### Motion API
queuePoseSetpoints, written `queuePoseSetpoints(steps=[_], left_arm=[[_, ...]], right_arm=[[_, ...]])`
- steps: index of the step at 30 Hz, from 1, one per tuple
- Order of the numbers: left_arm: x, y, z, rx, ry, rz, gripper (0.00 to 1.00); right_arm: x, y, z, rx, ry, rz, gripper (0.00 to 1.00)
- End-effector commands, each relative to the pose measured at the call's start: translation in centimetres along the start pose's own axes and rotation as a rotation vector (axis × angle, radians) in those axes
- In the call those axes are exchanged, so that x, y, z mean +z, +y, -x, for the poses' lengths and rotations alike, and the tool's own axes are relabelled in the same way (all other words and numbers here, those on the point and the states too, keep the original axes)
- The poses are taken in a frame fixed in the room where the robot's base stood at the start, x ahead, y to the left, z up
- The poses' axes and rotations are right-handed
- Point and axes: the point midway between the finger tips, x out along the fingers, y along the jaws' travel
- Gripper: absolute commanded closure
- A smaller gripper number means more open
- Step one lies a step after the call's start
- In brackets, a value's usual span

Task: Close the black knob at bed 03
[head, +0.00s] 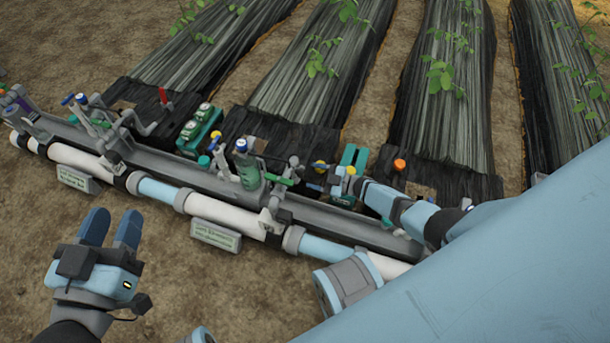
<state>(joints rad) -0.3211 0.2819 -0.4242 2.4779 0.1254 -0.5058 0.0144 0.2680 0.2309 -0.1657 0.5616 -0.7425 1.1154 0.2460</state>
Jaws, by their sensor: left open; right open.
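My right gripper (325,180) reaches in from the right, low over the grey pipe rail. Bed labels are not readable. My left gripper (110,228) is open and empty at the lower left, above bare soil and apart from the rail.
The pipe rail (340,220) runs from upper left to lower right. Plastic-covered beds (315,75) lie behind.

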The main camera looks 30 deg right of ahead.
Motion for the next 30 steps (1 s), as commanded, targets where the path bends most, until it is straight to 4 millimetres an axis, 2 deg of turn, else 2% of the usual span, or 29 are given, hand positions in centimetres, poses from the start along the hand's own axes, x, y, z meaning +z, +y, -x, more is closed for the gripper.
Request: queuePoseSetpoints(steps=[3, 6, 18, 24, 25, 30], left_arm=[[0.2, -0.2, -0.1, 0.000, 0.016, -0.028, 0.57], [0.0, -0.4, -0.2, -0.001, 0.028, -0.045, 0.57], [-0.2, -0.4, -0.2, -0.003, 0.036, -0.059, 0.57], [-0.2, -0.4, -0.2, -0.002, 0.034, -0.059, 0.57], [-0.2, -0.5, -0.2, -0.002, 0.034, -0.059, 0.57], [-0.2, -0.5, -0.2, -0.002, 0.034, -0.059, 0.57]], right_arm=[[0.2, -0.1, -1.9, 0.000, 0.001, 0.000, 0.39], [0.1, -0.1, -2.8, 0.000, 0.000, -0.001, 0.39], [0.0, 0.0, -3.5, -0.001, -0.001, -0.001, 0.39], [0.0, 0.0, -3.5, -0.001, -0.001, 0.000, 0.85], [0.0, 0.0, -3.5, -0.001, -0.001, 0.000, 0.89], [0.0, -0.1, -3.5, -0.001, -0.001, -0.006, 0.89]])
